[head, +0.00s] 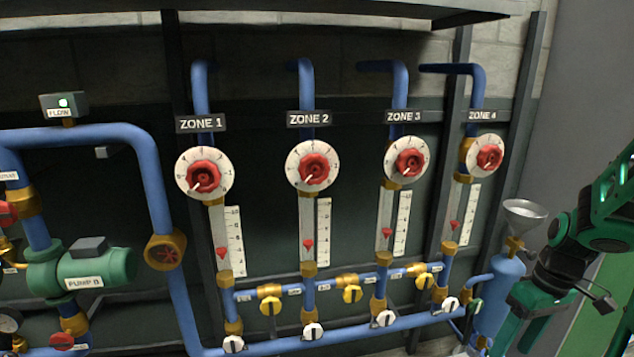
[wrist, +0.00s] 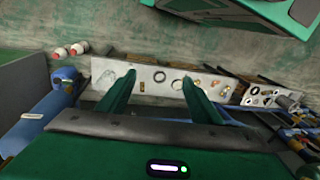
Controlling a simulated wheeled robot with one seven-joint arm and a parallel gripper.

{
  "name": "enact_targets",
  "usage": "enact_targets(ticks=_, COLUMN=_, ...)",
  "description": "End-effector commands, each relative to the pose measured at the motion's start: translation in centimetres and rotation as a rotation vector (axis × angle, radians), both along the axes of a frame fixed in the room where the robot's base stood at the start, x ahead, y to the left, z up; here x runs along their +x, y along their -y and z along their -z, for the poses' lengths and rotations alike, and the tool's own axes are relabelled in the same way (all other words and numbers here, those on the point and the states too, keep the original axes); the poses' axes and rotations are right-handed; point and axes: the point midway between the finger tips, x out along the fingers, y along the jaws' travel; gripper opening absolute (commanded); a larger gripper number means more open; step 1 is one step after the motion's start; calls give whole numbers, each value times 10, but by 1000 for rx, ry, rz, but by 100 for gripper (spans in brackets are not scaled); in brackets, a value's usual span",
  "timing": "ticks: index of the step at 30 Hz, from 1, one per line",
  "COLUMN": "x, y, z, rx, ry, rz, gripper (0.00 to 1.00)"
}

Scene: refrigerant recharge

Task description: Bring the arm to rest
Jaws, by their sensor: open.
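My gripper (wrist: 158,76) shows in the wrist view with its two green fingers spread apart. Nothing is between them. Beyond the fingertips is a pale tray (wrist: 230,105) with rings and small brass fittings lying on it; the fingers appear apart from it. In the head view my green and black arm is at the right edge, bent, beside the blue cylinder (head: 497,290) with a metal funnel (head: 523,212) on top. The fingertips cannot be made out in the head view.
A panel with four zone dials, such as the Zone 4 dial (head: 490,157), and blue pipes fills the head view. The green pump B (head: 95,268) is at left. In the wrist view, a blue cylinder (wrist: 40,122) lies left and pipes (wrist: 295,135) run at right.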

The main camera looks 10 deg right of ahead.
Motion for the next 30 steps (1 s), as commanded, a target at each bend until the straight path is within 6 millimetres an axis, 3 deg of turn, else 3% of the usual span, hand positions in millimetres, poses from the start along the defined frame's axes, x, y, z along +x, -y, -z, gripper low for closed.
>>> enact_targets(ticks=3, x=-19, y=-13, z=-26, rx=-61, ry=-26, rz=125, gripper=59)
enact_targets(ticks=9, x=-57, y=-31, z=-57, rx=-131, ry=-56, rz=364, gripper=59)
enact_targets(ticks=18, x=-103, y=-48, z=-80, rx=-166, ry=-67, rz=648, gripper=59)
enact_targets(ticks=30, x=-111, y=-49, z=-83, rx=-168, ry=-70, rz=702, gripper=59)
